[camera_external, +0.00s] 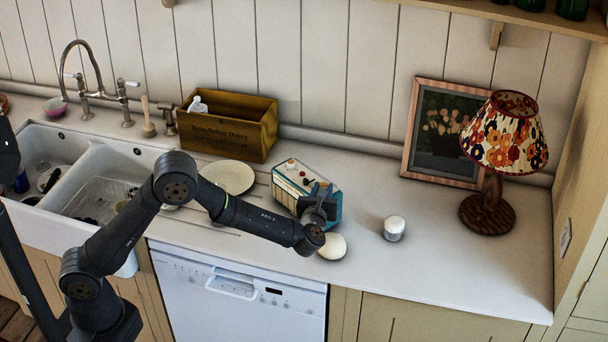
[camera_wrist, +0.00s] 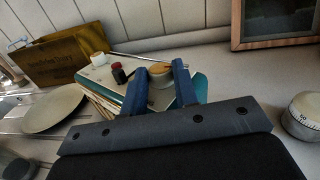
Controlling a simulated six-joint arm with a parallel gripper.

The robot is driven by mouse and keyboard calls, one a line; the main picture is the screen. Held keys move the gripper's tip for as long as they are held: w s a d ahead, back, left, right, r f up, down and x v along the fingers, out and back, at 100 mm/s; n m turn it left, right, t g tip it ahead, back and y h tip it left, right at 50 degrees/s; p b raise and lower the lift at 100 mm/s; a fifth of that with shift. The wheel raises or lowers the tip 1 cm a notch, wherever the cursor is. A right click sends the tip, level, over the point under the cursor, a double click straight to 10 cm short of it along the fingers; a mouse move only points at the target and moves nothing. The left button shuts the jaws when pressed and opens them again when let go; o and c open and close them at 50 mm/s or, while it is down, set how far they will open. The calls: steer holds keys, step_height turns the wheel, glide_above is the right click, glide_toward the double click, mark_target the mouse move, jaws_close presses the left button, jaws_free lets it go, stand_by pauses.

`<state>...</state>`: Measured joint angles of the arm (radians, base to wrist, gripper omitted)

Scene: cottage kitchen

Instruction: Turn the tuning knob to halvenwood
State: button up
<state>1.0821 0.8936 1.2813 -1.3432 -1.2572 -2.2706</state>
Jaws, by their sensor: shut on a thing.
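A teal and cream radio (camera_external: 290,181) stands on the worktop, with small knobs on its top; it also shows in the wrist view (camera_wrist: 101,84). My gripper (camera_external: 319,189) is over the radio's right part, its blue fingers pointing down at the top. In the wrist view my gripper (camera_wrist: 159,77) has one finger on each side of a tan round knob (camera_wrist: 161,72) and is shut on it. A dark red-black knob (camera_wrist: 120,73) and a pale knob (camera_wrist: 98,59) sit to its left. The dial and any station names are hidden or too small to read.
A white round timer-like thing (camera_external: 394,228) and a cream round thing (camera_external: 332,246) lie near the radio. A wooden box (camera_external: 229,130) and a plate (camera_external: 228,177) are to its left. A framed picture (camera_external: 408,158) and lamp (camera_external: 487,214) stand right. The right front worktop is clear.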

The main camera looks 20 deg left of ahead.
steer(key=shift+a+m+h, duration=0.2)
steer(key=shift+m+h, duration=0.6)
steer(key=shift+h, duration=0.4)
steer(key=o, duration=1)
steer(key=shift+s, duration=0.1)
steer(key=s, duration=1.7)
steer(key=shift+s+a, duration=0.15)
steer(key=shift+a, duration=0.1)
steer(key=w, duration=1.7)
steer(key=shift+w+d, duration=0.25)
